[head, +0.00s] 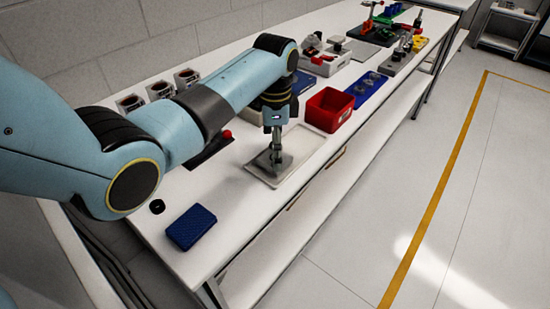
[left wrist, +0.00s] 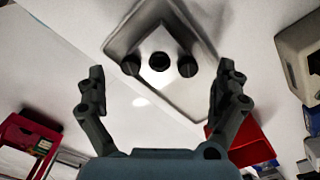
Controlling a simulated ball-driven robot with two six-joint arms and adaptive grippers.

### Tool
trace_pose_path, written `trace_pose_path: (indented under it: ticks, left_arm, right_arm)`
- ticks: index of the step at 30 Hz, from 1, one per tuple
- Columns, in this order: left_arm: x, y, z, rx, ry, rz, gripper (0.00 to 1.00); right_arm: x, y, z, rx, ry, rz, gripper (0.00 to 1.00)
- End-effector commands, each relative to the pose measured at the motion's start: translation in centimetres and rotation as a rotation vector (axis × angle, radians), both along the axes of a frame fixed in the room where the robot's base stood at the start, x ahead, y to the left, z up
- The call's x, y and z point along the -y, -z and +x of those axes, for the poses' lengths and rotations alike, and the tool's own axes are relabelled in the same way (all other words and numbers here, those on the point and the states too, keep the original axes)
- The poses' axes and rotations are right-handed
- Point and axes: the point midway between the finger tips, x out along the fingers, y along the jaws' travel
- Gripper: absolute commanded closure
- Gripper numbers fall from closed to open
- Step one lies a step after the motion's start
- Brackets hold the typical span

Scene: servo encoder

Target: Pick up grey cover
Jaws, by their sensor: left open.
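A shallow pale tray (head: 308,152) lies on the white bench in the head view, below my left gripper (head: 276,162). In the left wrist view, the tray (left wrist: 196,104) is tilted in the picture. A grey piece, apparently the grey cover (left wrist: 160,42), shows within its rim, with a dark round spot in the middle and a dark round part on each side. My left gripper (left wrist: 160,80) is open, one finger on each side of this piece, with nothing seen between the fingers. In the head view the gripper mostly hides the cover. My right gripper is not in view.
A red bin (head: 330,110) stands close behind the tray, with a blue mat (head: 368,88) beyond. A dark blue block (head: 191,227) and a small black ring (head: 157,206) lie nearer. The bench front edge runs near the tray.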

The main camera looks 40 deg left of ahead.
Motion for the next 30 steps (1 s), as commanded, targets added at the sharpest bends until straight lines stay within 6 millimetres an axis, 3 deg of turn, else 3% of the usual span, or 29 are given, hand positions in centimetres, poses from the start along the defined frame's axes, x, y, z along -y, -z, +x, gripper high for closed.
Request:
trace_pose_path:
  ticks: [5, 13, 25, 30]
  left_arm:
    - [0.1, 2.2, -0.1, -0.001, 0.0, -0.001, 0.0]
    - [0.1, 2.5, 0.0, 0.001, 0.0, 0.0, 0.01]
    - [0.1, 2.5, 0.0, 0.001, 0.0, 0.0, 0.54]
    - [0.0, 2.5, 0.0, 0.001, 0.0, 0.0, 0.56]
  right_arm:
    - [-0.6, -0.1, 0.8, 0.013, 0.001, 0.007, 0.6]
    - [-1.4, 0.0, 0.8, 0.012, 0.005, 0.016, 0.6]
    - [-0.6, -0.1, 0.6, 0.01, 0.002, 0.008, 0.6]
    - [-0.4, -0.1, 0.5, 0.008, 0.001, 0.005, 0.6]
